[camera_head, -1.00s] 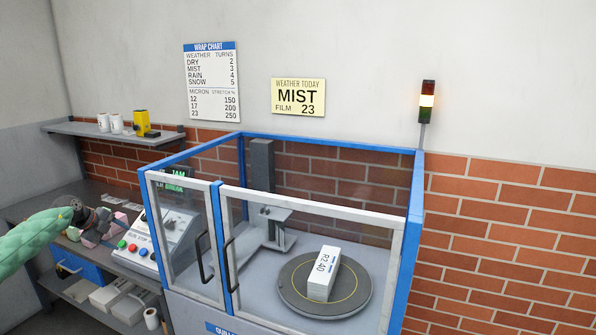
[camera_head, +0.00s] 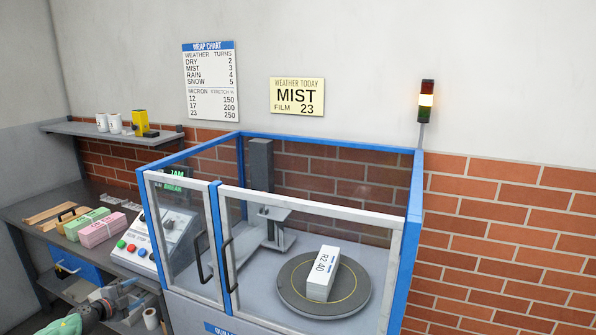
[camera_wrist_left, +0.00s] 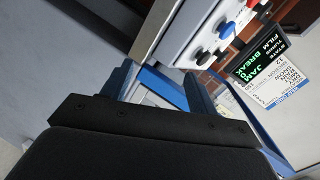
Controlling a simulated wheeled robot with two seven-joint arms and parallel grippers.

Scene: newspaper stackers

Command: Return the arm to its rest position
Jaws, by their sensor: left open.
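My left gripper (camera_head: 122,297) is low at the bottom left of the head view, in front of the workbench's lower shelf. It is open and I see nothing held in it. In the left wrist view its two fingers (camera_wrist_left: 158,88) stand apart, with the control panel (camera_wrist_left: 208,30) beyond them. My green-sleeved left arm comes in at the bottom left corner of the head view. My right gripper is not in view.
The workbench (camera_head: 70,245) holds pink and green bundles (camera_head: 103,229) and a button panel (camera_head: 160,240). A blue-framed enclosure (camera_head: 415,200) with closed-looking doors holds a white bundle (camera_head: 323,274) on a round turntable (camera_head: 290,292). A wall shelf (camera_head: 90,133) is at the left.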

